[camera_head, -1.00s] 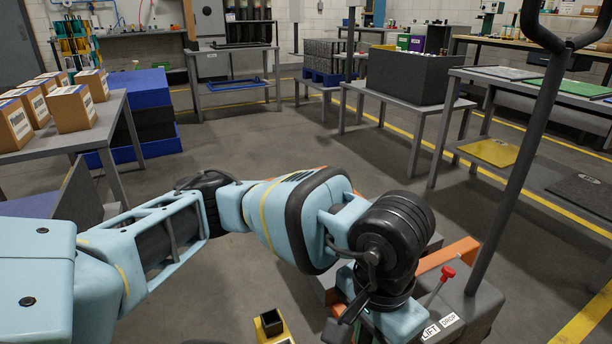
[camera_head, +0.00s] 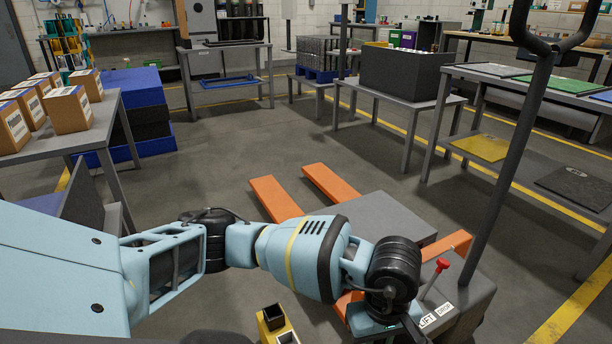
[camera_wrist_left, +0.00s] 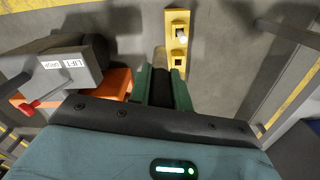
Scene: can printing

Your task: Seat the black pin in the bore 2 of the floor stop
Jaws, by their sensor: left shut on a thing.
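The yellow floor stop (camera_head: 267,332) stands on the floor at the bottom edge of the head view, partly cut off, with dark square bores in its top. In the left wrist view the floor stop (camera_wrist_left: 177,22) is a narrow yellow strip with two square openings; I cannot tell which is bore 2. My left gripper (camera_wrist_left: 162,80), with green fingers, is shut on the black pin (camera_wrist_left: 160,58), whose tip shows greyish brown beyond the fingers. In that view the pin is beside the strip, left of its openings; their height gap is unclear. My right gripper is out of view.
A pallet jack with orange forks (camera_head: 275,199) and a grey body with a red lever (camera_head: 442,265) stands close by my left wrist. A table with cartons (camera_head: 69,110) is at the left. Open floor (camera_head: 215,165) lies beyond the arm.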

